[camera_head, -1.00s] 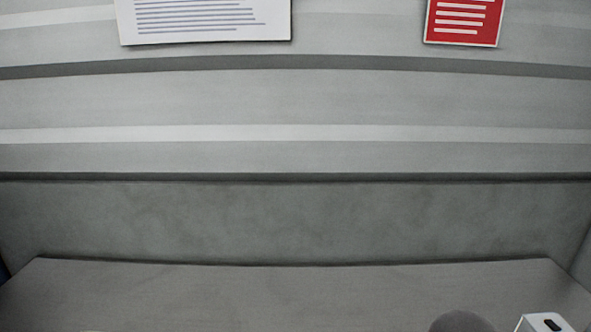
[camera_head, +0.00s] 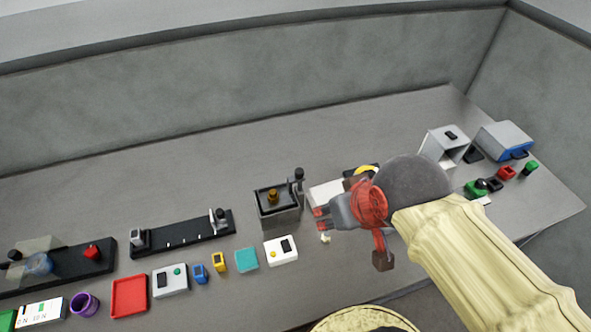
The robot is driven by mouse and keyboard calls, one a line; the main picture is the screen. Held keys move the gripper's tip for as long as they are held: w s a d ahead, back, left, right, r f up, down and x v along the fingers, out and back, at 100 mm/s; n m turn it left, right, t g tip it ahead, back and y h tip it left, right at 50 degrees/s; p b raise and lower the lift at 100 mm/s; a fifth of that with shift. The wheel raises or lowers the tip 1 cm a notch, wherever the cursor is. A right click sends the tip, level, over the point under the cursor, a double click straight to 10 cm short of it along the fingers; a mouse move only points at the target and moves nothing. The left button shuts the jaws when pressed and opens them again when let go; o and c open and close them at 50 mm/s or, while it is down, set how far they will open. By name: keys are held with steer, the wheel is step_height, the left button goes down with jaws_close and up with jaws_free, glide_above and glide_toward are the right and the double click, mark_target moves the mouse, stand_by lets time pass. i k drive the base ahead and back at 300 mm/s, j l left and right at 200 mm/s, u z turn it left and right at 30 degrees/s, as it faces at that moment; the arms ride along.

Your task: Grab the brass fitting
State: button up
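A small brass-coloured fitting (camera_head: 272,196) stands upright in the top of a dark grey box-shaped holder (camera_head: 280,217) near the middle of the bench. A black-knobbed post stands at the holder's right side. My gripper (camera_head: 319,218) comes in from the right, a short way right of the holder and apart from the fitting. Its two red-tipped fingers point left with a small gap between them, and nothing shows in the gap. The fitting's lower part is hidden inside the holder.
A black rail fixture (camera_head: 183,240) lies left of the holder. Along the front are a white box with buttons (camera_head: 281,250), a teal block (camera_head: 247,259) and a red tray (camera_head: 129,296). Grey machines (camera_head: 504,140) stand at right. The bench behind the holder is clear.

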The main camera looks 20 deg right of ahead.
mark_target(273, 198)
steer(key=k+l+u, duration=0.15)
steer(key=u, duration=0.25)
steer(key=k+l+u, duration=0.15)
steer(key=u, duration=0.2)
steer(key=k+l+u, duration=0.2)
steer(key=u, duration=0.2)
